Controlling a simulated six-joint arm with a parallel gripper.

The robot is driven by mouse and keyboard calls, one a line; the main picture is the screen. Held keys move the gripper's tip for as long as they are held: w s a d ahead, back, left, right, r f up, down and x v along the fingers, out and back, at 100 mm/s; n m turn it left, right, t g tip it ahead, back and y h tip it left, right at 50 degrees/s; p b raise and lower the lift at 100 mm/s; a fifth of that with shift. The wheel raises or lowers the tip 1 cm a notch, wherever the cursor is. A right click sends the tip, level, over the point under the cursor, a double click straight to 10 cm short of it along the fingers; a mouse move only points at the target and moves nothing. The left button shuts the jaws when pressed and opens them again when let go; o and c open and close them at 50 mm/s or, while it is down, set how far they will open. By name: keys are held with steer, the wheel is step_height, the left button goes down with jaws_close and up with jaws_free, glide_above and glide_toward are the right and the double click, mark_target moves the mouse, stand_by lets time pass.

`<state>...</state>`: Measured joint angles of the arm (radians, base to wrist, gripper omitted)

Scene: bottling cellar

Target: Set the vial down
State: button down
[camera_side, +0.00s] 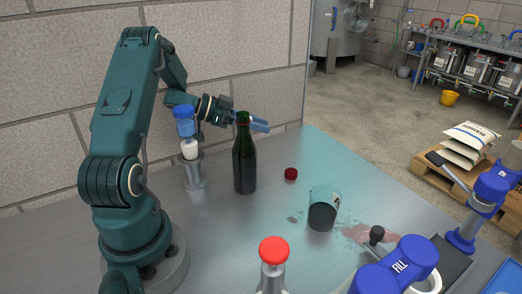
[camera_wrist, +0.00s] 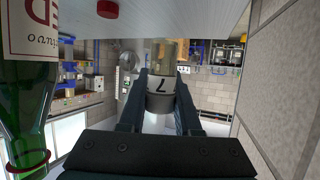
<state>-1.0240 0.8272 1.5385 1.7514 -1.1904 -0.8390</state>
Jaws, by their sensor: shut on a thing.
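My gripper (camera_wrist: 161,76) is shut on a vial (camera_wrist: 163,84) in the wrist view, one finger on each side. The vial has a clear, yellowish glass part, a white label with a dark "7"-like mark and a dark grey band. The wrist picture is upside down, with the table (camera_wrist: 200,14) across the top. In the side view my gripper (camera_side: 260,124) is level with the neck of a dark wine bottle and partly behind it. The vial cannot be made out there, and I cannot tell whether it touches the table.
The wine bottle (camera_side: 244,160) stands close to my gripper; its label shows in the wrist view (camera_wrist: 30,30). A red cap (camera_side: 291,174) and a beaker of dark liquid (camera_side: 322,212) are to the right, near a reddish spill (camera_side: 372,236). A blue-topped stand (camera_side: 192,165) is left.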

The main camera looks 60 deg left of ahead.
steer(key=shift+f, duration=2.75)
steer(key=shift+f, duration=0.6)
steer(key=c, duration=0.5)
jaws_free()
